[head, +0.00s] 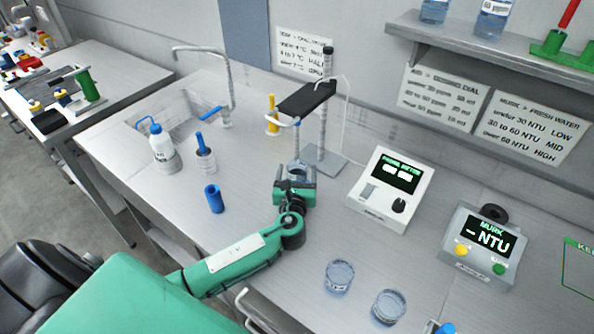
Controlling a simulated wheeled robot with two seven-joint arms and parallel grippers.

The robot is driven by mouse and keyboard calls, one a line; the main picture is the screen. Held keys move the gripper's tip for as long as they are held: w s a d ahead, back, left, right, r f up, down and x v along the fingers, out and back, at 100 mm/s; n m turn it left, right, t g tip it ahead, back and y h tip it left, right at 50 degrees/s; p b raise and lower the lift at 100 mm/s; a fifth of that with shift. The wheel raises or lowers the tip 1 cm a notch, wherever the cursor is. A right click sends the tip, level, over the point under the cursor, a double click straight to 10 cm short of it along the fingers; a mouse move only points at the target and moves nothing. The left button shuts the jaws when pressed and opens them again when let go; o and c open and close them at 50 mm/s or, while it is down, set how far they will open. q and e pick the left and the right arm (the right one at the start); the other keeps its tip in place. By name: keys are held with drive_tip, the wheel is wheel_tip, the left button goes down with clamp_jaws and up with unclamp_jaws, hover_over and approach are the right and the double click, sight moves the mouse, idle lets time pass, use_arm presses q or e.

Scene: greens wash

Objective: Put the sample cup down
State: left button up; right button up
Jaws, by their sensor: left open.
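My left gripper (297,177) is open, low over the bench in front of a stand with a black arm (306,98). A clear cup (298,168) shows at its fingertips, below the stand's black arm; the gripper partly hides it. I cannot tell whether the fingers touch the cup or what it rests on. Two more clear cups, one (339,276) and another (388,306), stand on the bench at the front, to the right of my left arm. My right gripper is not in view.
A phenol meter (391,190) and a murk meter (478,243) stand to the right.

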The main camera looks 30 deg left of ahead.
use_arm(q)
drive_tip(key=p+v, duration=0.2)
drive_tip(key=v, duration=0.8)
drive_tip(key=shift+r+p, duration=0.1)
drive_tip(key=shift+p, duration=0.2)
drive_tip(key=shift+s+d, duration=0.25)
drive_tip(key=shift+s, duration=0.4)
